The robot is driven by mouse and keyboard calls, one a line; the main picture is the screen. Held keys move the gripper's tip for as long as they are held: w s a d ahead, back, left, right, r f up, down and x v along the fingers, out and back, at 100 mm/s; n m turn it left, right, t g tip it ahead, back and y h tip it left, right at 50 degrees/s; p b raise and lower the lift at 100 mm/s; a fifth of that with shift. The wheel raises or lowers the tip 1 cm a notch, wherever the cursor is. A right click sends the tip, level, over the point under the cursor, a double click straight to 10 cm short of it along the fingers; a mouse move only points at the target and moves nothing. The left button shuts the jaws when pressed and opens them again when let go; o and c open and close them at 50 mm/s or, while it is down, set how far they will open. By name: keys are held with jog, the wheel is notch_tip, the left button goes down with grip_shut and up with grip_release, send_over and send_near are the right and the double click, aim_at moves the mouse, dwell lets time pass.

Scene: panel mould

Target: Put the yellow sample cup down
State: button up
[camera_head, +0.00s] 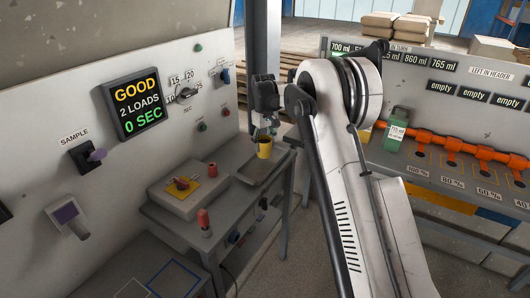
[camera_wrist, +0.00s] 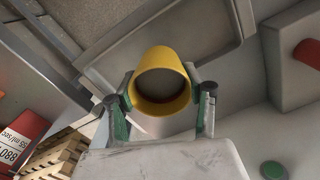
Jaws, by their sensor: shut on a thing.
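The yellow sample cup (camera_head: 265,147) is upright at the back end of the grey bench in the head view, over or on a shallow grey tray (camera_head: 252,172). In the wrist view the cup (camera_wrist: 161,82) is seen from above, with a grey inside. My gripper (camera_wrist: 160,100) is shut on the cup, with a green-padded finger on each side. In the head view my gripper (camera_head: 265,128) comes down on the cup from above. The tray (camera_wrist: 205,62) lies behind the cup in the wrist view. I cannot tell whether the cup touches it.
A grey box with a red emergency button (camera_head: 182,183) and a red-topped post (camera_head: 203,222) stand on the bench nearer me. The control panel with a GOOD display (camera_head: 138,103) rises at left. A green container (camera_head: 395,130) and orange pipe are at right.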

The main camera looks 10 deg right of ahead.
aim_at(265, 152)
jog(key=shift+w+d+f, duration=0.1)
jog(key=shift+d+f, duration=0.15)
jog(key=shift+f, duration=1.9)
jog(key=shift+f, duration=0.2)
jog(key=o, duration=1.2)
jog(key=shift+o, duration=0.2)
jog(key=shift+r, duration=0.2)
